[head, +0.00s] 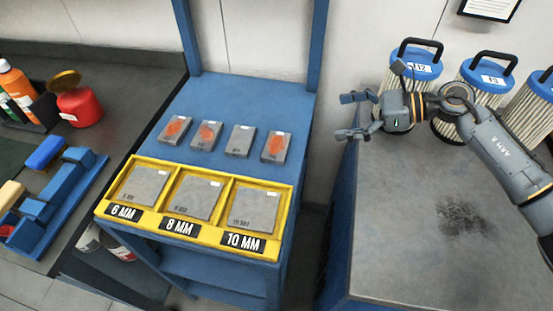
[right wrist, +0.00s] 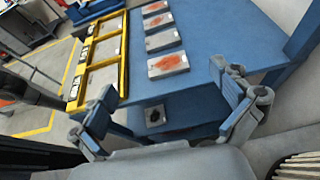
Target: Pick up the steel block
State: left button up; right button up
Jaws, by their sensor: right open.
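Several grey steel blocks lie in a row on the blue cart top. The plain steel block (head: 241,140) is third from the left in the head view. The others, a left block (head: 175,129), a second block (head: 206,135) and a rightmost block (head: 276,146), carry orange-red marks. In the right wrist view the row runs away from me, with a marked block (right wrist: 168,64) nearest. My right gripper (head: 352,116) is open and empty, right of the cart and apart from the blocks. Its spread fingers (right wrist: 170,88) show in the right wrist view. My left gripper is not in view.
A yellow tray (head: 162,224) at the cart's front holds plates labelled 6, 8 and 10 MM. Blue cart posts (head: 317,45) rise behind. Filter cartridges (head: 412,72) stand on the grey right table (head: 400,230). A red can (head: 80,106) stands on the left bench.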

jog(key=b, duration=0.5)
send_near(273, 144)
jog(key=shift+w+a+f+p, duration=0.15)
jog(key=shift+a+f+p, duration=0.4)
jog(key=shift+a+p, duration=0.15)
jog(key=p+x, duration=0.1)
jog(key=x, duration=0.3)
jog(key=shift+a+p, duration=0.4)
jog(key=shift+a, duration=0.05)
jog(key=shift+w+a+f, duration=0.1)
jog(key=shift+a+f, duration=0.15)
jog(key=shift+a, duration=0.1)
jog(key=c, duration=1.4)
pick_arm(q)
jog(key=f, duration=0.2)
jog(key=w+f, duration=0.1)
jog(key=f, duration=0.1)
pick_arm(e)
jog(key=shift+r, duration=0.2)
jog(key=shift+c, duration=0.3)
